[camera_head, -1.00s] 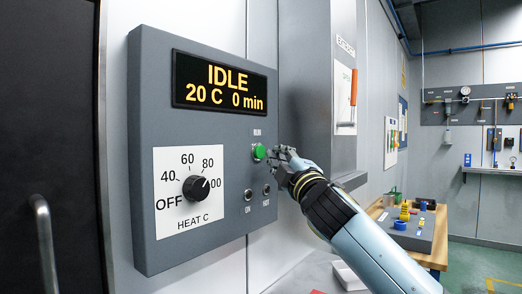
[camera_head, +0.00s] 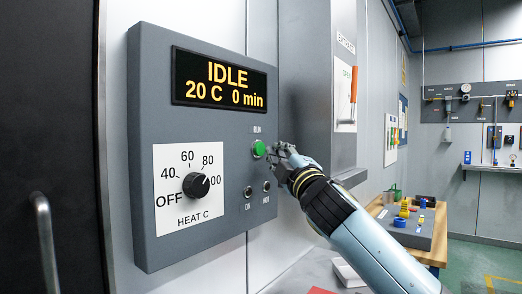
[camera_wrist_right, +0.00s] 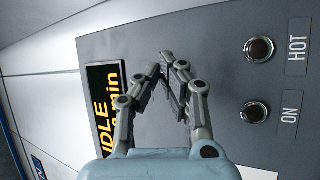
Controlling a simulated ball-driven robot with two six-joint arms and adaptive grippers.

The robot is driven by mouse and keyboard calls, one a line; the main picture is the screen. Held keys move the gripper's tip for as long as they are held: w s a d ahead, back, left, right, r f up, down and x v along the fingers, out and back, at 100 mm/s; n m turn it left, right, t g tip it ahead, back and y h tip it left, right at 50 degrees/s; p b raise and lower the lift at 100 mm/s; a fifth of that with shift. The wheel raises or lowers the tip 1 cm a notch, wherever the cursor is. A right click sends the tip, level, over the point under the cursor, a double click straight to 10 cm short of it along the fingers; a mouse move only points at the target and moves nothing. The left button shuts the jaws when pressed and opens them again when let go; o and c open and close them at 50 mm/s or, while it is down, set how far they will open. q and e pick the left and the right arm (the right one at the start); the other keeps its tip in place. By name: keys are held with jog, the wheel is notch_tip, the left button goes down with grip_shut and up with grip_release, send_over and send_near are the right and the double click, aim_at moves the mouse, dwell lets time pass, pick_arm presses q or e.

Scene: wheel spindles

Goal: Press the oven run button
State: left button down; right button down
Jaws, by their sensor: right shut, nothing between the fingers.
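The green run button (camera_head: 259,149) sits on the grey oven control panel (camera_head: 222,130), below a small RUN label. The display (camera_head: 219,82) reads IDLE, 20 C, 0 min. The dial (camera_head: 196,186) points to about 100. My right gripper (camera_head: 272,150) is shut and empty, its fingertips just right of the button; I cannot tell whether they touch it. In the right wrist view the fingertips (camera_wrist_right: 167,62) are together in front of the panel, and the button is hidden behind them. My left gripper is not in view.
Two dark indicator lamps (camera_head: 248,192) marked ON and HOT are low on the panel. A black door with a metal handle (camera_head: 46,243) stands at left. A wooden bench (camera_head: 432,252) with yellow and blue parts is at back right.

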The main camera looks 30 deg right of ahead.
jog(key=shift+w, duration=0.1)
dwell(0.4)
jog(key=shift+w+a, duration=0.2)
jog(key=shift+w, duration=0.1)
jog(key=shift+w+a, duration=0.1)
jog(key=shift+w, duration=0.2)
dwell(0.7)
jog(key=shift+s, duration=0.1)
jog(key=shift+s+d, duration=0.3)
jog(key=shift+s, duration=0.35)
jog(key=s, duration=0.1)
jog(key=s+d+b, duration=0.1)
jog(key=s, duration=0.1)
jog(key=s+d, duration=0.1)
jog(key=shift+s+b, duration=0.3)
jog(key=shift+b, duration=0.1)
dwell(0.7)
